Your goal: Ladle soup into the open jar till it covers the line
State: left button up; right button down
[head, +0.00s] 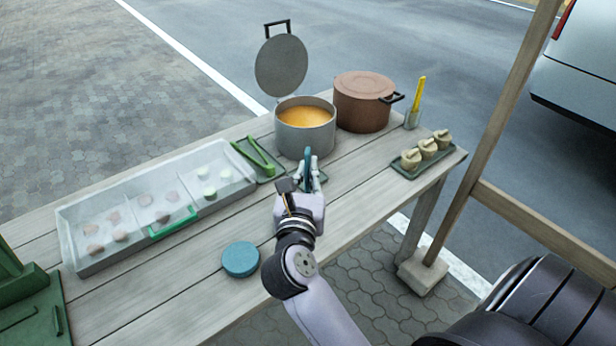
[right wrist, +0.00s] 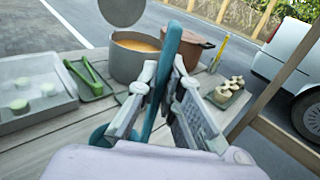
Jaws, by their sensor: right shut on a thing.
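The grey pot of orange soup (head: 304,138) stands open at the back of the table, its round lid (head: 281,66) raised behind it. It also shows in the right wrist view (right wrist: 127,66). My right gripper (head: 309,172) is in front of the pot, shut on a blue upright handle (right wrist: 168,62), seemingly the ladle's. The ladle's bowl cannot be made out clearly. A teal curved edge (right wrist: 99,136) shows low beside the gripper; I cannot tell what it belongs to. I cannot make out the open jar or its line. My left gripper is not in view.
A teal disc (head: 240,259) lies near the front edge. A clear-lidded case (head: 92,262) is at left, green tongs (head: 257,155) on a dark tray beside the pot. A brown lidded pot (head: 362,103) and a tray of small pots (head: 440,163) stand at right.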

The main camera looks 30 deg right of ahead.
aim_at(307, 157)
jog(key=shift+r, duration=0.15)
dwell(0.3)
notch_tip(307, 157, up, 5)
jog(key=p, duration=0.4)
jog(key=shift+p, duration=0.35)
jog(key=shift+s+f, duration=0.1)
jog(key=shift+f, duration=0.1)
